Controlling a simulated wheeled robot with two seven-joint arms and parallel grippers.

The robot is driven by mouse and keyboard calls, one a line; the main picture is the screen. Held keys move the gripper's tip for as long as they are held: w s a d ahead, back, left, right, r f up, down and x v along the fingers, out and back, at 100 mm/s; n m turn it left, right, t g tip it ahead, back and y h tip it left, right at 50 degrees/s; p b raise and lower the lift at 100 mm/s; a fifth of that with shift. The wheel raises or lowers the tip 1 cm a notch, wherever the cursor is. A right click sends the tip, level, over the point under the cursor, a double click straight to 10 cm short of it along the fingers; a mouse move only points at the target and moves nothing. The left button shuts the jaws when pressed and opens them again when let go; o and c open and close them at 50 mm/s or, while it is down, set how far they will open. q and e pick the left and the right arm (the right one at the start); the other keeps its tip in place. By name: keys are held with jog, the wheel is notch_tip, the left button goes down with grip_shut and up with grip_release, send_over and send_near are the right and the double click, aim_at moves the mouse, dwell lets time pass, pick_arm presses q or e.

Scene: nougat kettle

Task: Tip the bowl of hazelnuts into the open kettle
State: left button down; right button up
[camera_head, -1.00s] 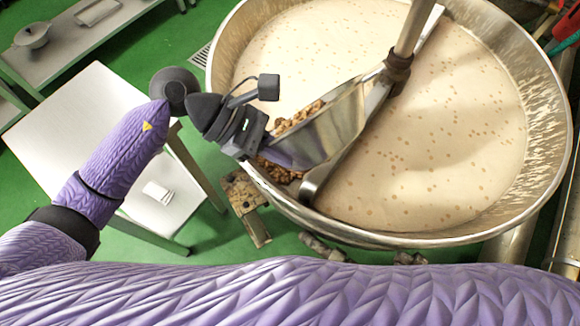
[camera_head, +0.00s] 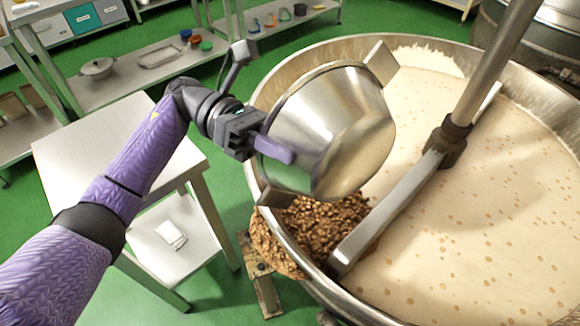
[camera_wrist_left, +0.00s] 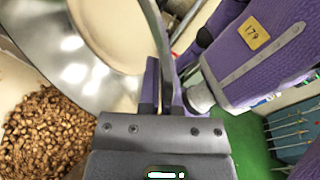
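The shiny metal bowl (camera_head: 335,125) is tipped steeply over the near left side of the open kettle (camera_head: 440,55), its rounded underside facing the head camera. My left gripper (camera_head: 266,146) is shut on the bowl's left edge; in the left wrist view the fingers (camera_wrist_left: 165,85) close on its rim. A brown heap of hazelnuts (camera_head: 320,222) lies below the bowl at the kettle's rim, and some nuts show on the outer side of the rim. The hazelnuts (camera_wrist_left: 45,130) also show in the left wrist view. The bowl's inside is hidden in the head view. My right gripper is out of view.
The kettle holds pale nougat (camera_head: 490,200). A metal stirrer arm (camera_head: 385,215) crosses it close to the nuts, joined to an upright shaft (camera_head: 490,65). A white table (camera_head: 100,150) stands left. A shelf with a lidded pot (camera_head: 97,68) is behind.

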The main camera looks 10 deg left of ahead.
pick_arm(q)
jog(key=w+a+n+g+h+b, duration=0.1)
jog(key=w+a+n+h+b, duration=0.2)
jog(key=w+a+h+b, duration=0.2)
jog(key=w+h+b, duration=0.1)
jog(key=b, duration=0.2)
jog(key=shift+a+r+n, duration=0.2)
jog(key=shift+a+n, duration=0.05)
jog(key=shift+n, duration=0.05)
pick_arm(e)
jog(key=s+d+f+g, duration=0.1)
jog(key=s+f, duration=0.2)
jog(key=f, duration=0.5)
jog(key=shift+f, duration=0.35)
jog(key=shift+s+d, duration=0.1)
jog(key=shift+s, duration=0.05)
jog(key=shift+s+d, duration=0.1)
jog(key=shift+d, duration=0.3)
